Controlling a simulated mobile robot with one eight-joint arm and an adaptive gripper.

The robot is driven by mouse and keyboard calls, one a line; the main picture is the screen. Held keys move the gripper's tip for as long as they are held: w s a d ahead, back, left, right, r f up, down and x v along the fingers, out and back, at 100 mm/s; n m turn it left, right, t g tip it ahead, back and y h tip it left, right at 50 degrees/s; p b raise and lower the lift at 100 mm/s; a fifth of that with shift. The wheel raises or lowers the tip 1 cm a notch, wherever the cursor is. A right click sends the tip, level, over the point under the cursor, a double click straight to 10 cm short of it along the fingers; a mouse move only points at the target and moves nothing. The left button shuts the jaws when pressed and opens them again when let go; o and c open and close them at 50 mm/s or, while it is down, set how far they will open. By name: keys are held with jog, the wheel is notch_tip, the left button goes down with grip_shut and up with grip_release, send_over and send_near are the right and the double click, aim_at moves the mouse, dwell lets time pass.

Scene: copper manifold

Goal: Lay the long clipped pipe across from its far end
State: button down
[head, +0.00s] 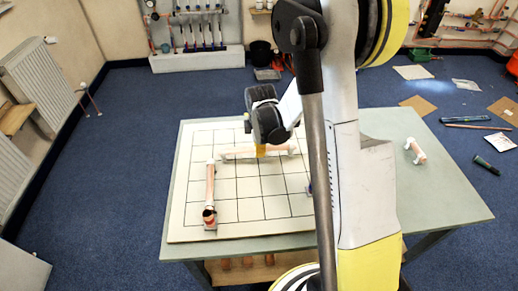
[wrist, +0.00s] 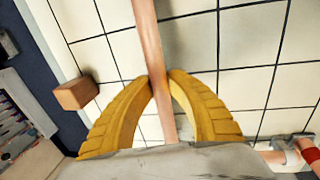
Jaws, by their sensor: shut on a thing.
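A long copper pipe (head: 236,153) lies crosswise over the far part of a white gridded board (head: 238,225). A pale clip or fitting shows near its right end. My gripper (head: 261,150) is at its middle. In the wrist view the pipe (wrist: 147,35) passes between my gripper's yellow fingers (wrist: 159,82), which are shut on it. Whether the pipe touches the board is not clear. A second copper pipe (head: 210,183) runs along the board's left side, with a dark-mouthed, red-banded fitting (head: 209,215) at its near end.
The board lies on a grey-green table (head: 440,195). A short copper piece with white ends (head: 416,151) lies on the table's right. In the wrist view a brown block (wrist: 76,94) is left of the fingers. My arm hides part of the board's right side.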

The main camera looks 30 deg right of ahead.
jog(key=shift+f+b, duration=0.4)
jog(key=shift+f, duration=0.1)
dwell(0.5)
jog(key=c, duration=1.3)
grip_release()
jog(key=shift+r, duration=0.1)
jog(key=shift+r+p, duration=3.1)
jog(key=shift+r, duration=1.4)
